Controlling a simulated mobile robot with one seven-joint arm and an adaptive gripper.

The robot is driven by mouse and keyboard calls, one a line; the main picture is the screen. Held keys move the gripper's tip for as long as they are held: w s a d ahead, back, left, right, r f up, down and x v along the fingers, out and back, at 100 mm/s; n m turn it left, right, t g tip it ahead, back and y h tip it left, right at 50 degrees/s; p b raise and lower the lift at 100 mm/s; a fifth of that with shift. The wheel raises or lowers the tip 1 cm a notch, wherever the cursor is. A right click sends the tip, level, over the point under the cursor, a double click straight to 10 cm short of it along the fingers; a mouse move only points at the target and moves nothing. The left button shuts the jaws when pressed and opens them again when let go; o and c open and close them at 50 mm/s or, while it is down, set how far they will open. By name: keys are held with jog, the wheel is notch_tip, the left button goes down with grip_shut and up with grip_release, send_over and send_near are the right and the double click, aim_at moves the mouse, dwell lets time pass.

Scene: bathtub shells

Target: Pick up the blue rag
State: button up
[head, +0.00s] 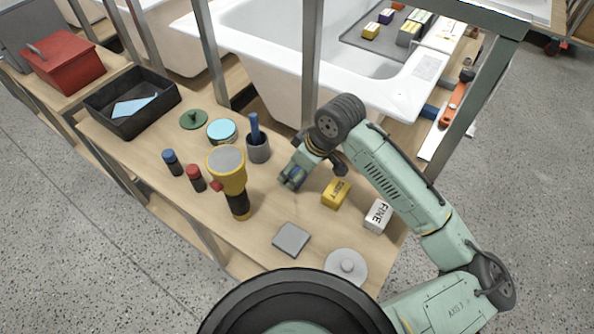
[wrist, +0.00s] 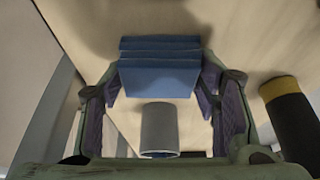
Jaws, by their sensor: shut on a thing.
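The blue rag (wrist: 160,68) looks like a thick folded stack with several layers. In the wrist view it sits between the two fingers of my gripper (wrist: 160,88), which is shut on it. In the head view my gripper (head: 293,177) is over the middle of the wooden bench, left of the yellow block, and mostly hides the rag; a little blue shows between the fingers. I cannot tell whether the rag touches the bench top.
A grey cup (head: 258,150) with a blue-handled tool and a yellow flashlight (head: 228,172) stand left of my gripper. A yellow block (head: 335,193), white block (head: 377,215) and grey square (head: 291,239) lie nearby. A black tray (head: 98,108) holds a light-blue sheet. A metal post (head: 312,60) rises behind.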

aim_at(297, 168)
jog(key=shift+r, duration=0.1)
jog(key=shift+c, duration=0.3)
notch_tip(297, 168, up, 10)
jog(key=shift+f+b, duration=0.1)
jog(key=shift+b, duration=0.5)
jog(key=o, duration=0.6)
jog(key=c, duration=0.5)
